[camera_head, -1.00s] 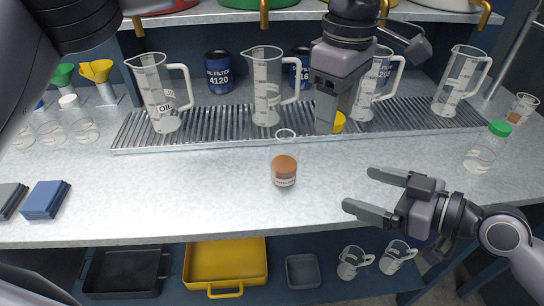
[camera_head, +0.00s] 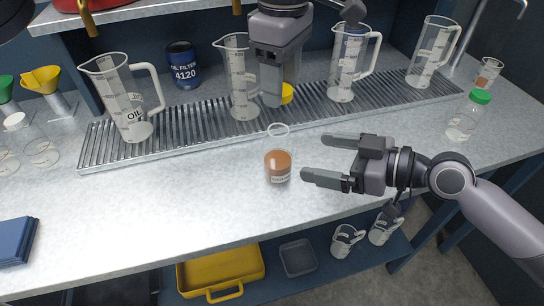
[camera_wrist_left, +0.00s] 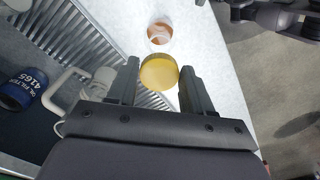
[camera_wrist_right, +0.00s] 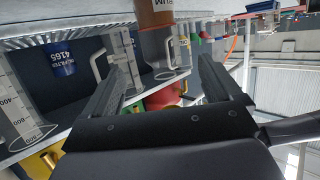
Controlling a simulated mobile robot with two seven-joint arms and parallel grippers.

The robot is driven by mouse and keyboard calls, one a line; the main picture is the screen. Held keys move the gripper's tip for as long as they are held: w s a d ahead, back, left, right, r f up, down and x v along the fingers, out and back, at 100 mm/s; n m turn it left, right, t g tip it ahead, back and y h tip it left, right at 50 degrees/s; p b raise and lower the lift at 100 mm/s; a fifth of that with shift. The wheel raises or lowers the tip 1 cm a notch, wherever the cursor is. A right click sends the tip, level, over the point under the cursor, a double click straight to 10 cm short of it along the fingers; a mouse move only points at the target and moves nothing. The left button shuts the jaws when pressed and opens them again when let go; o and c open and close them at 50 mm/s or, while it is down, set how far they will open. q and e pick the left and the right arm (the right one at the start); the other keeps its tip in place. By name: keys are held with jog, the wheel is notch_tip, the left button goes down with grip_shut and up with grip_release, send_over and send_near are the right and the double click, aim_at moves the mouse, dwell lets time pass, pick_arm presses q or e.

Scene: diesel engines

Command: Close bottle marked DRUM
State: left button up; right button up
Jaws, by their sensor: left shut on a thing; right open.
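The bottle marked DRUM (camera_head: 278,166) is a clear container with brown contents and a white label, upright on the bench. Its clear rim shows with no lid on it. The label's end shows in the right wrist view (camera_wrist_right: 157,14). My left gripper (camera_head: 272,98) is shut on a yellow cap (camera_head: 287,93), above and behind the bottle; the cap (camera_wrist_left: 158,72) sits between its fingers in the left wrist view. My right gripper (camera_head: 315,157) is open and empty, level, its fingertips just right of the bottle and pointing at it, apart from it.
Clear measuring jugs (camera_head: 125,100) stand on a metal drain grate (camera_head: 190,127) behind. A green-capped bottle (camera_head: 468,115) stands at the right. A blue stack (camera_head: 15,241) lies at the left.

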dwell(0.3)
jog(key=x, duration=1.2)
jog(key=c, duration=1.5)
pick_arm(q)
send_over(280, 131)
jog(key=shift+f, duration=2.5)
jog(key=shift+f, duration=0.1)
jog(key=shift+f, duration=0.8)
jog(key=shift+f, duration=0.55)
